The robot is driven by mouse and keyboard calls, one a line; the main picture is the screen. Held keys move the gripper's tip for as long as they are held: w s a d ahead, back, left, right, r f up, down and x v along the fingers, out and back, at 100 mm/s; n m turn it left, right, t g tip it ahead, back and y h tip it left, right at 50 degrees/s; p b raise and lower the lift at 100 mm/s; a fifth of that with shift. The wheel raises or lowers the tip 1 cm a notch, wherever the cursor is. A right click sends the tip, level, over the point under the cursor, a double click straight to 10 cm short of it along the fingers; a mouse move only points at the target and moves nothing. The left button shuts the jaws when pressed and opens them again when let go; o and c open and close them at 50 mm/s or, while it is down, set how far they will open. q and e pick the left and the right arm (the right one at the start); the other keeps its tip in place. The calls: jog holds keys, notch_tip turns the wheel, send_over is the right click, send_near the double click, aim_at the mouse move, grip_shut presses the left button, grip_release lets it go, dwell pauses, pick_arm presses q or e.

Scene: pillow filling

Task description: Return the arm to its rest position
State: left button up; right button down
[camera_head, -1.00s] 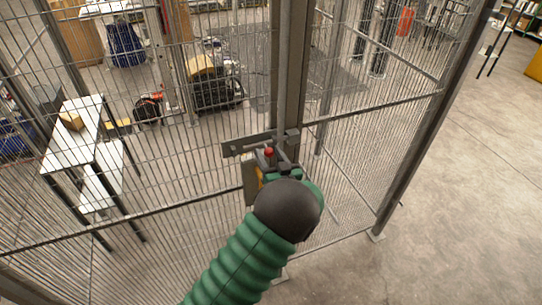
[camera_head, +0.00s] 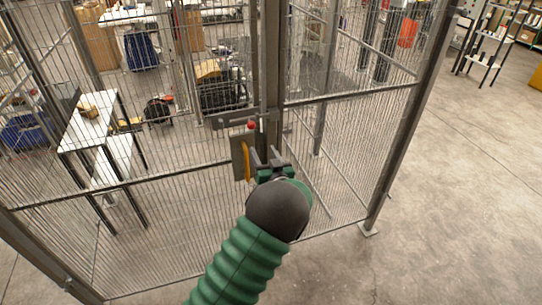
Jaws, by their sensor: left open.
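My left arm comes up from the bottom edge with a green ribbed sleeve and a dark round joint. My left gripper (camera_head: 268,159) is at its far end, with two dark fingers spread apart and nothing visible between them. It is just in front of and below the gate latch (camera_head: 238,118), a grey bar with a red knob (camera_head: 251,125). A grey plate with a yellow strip (camera_head: 245,160) hangs left of the fingers. Whether the fingers touch the latch or plate I cannot tell. My right gripper is not in view.
A wire mesh fence (camera_head: 180,225) with grey posts stands across the view in front of me. Behind it are a white table (camera_head: 92,120) and a wheeled machine (camera_head: 222,95). Bare concrete floor (camera_head: 450,210) lies open on the right.

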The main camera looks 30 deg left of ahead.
pick_arm(q)
jog(key=s+d+f+m+g+h+b, duration=0.2)
jog(key=s+d+f+m+h+b, duration=0.3)
jog(key=d+f+h+b, duration=0.65)
jog(key=s+d+f+m+g, duration=0.1)
jog(key=s+d+f+g, duration=0.1)
jog(key=s, duration=0.6)
jog(key=s+d+f+m+g+h, duration=0.1)
jog(key=s+d+f+g, duration=0.1)
jog(key=s, duration=0.7)
jog(key=s+d+f+m+g+h, duration=0.1)
jog(key=s+d+f+g, duration=0.2)
jog(key=s+f, duration=0.3)
jog(key=shift+s+d+b, duration=0.25)
jog(key=shift+s+b, duration=0.05)
jog(key=shift+s, duration=1)
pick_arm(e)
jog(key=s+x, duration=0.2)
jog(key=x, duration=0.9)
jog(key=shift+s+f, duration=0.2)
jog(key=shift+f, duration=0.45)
